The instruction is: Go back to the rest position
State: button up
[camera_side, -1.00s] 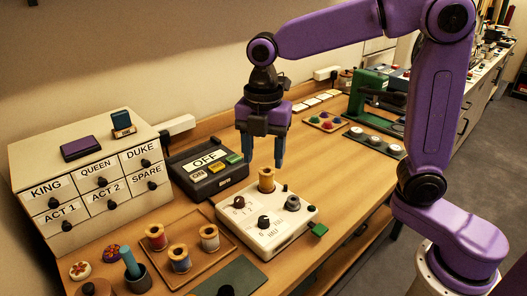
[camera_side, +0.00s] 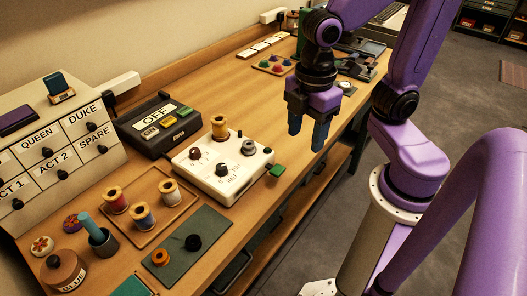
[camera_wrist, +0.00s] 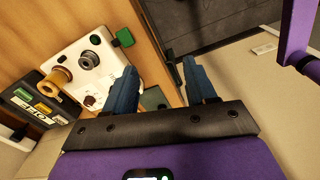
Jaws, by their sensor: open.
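My gripper (camera_side: 307,136) hangs in the air over the front edge of the wooden table (camera_side: 215,84), to the right of the white control box. Its two blue fingers are apart with nothing between them. In the wrist view, my gripper (camera_wrist: 160,85) also shows open and empty, with the table's edge and the floor beyond the fingers. The white control box (camera_side: 205,180) stands on the table with a yellow thread spool (camera_side: 219,127) upright on its top. A small green piece (camera_side: 278,171) sticks out at the box's right side.
A drawer cabinet (camera_side: 75,135) and a dark box with an OFF display (camera_side: 160,127) stand along the wall. A wooden tray (camera_side: 150,237) holds three spools. A green mat (camera_side: 205,257) lies at the front edge. The table's middle is clear. Floor is open at the right.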

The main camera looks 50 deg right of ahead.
jog(key=s+d+f+m, duration=0.2)
jog(key=s+d, duration=0.1)
jog(key=s, duration=0.2)
jog(key=shift+m, duration=0.3)
jog(key=shift+d+r, duration=0.1)
dwell(1.4)
